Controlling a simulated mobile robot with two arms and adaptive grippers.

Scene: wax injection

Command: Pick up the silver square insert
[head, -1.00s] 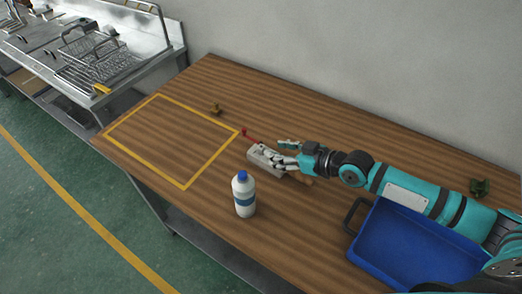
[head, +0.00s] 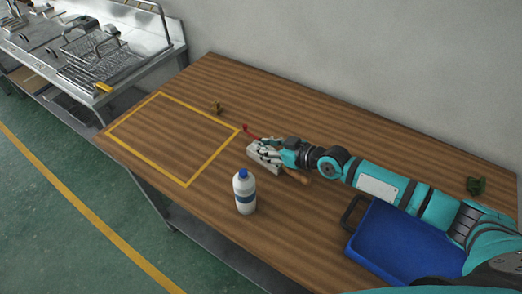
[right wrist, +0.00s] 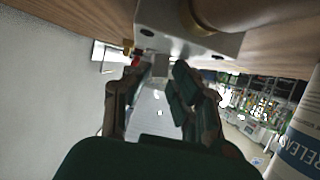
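A silver-grey metal block (head: 258,153) lies on the wooden table, partly behind my right gripper; it also fills the top of the right wrist view (right wrist: 210,42). A small silver square piece (right wrist: 160,67), which looks like the insert, shows at the block's near side in the right wrist view. My right gripper (head: 270,150) is at the block. In the right wrist view its fingers (right wrist: 157,75) stand apart, one each side of the small piece, with gaps visible; contact is not clear. My left gripper is in neither current view.
A brown handle (head: 297,178) lies beside the block, and a red-tipped item (head: 246,128) behind it. A white bottle (head: 244,194) stands in front. A blue tray (head: 350,214) is at right. The yellow-taped square (head: 213,164) is empty. A small brass-coloured item (head: 218,107) stands behind it.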

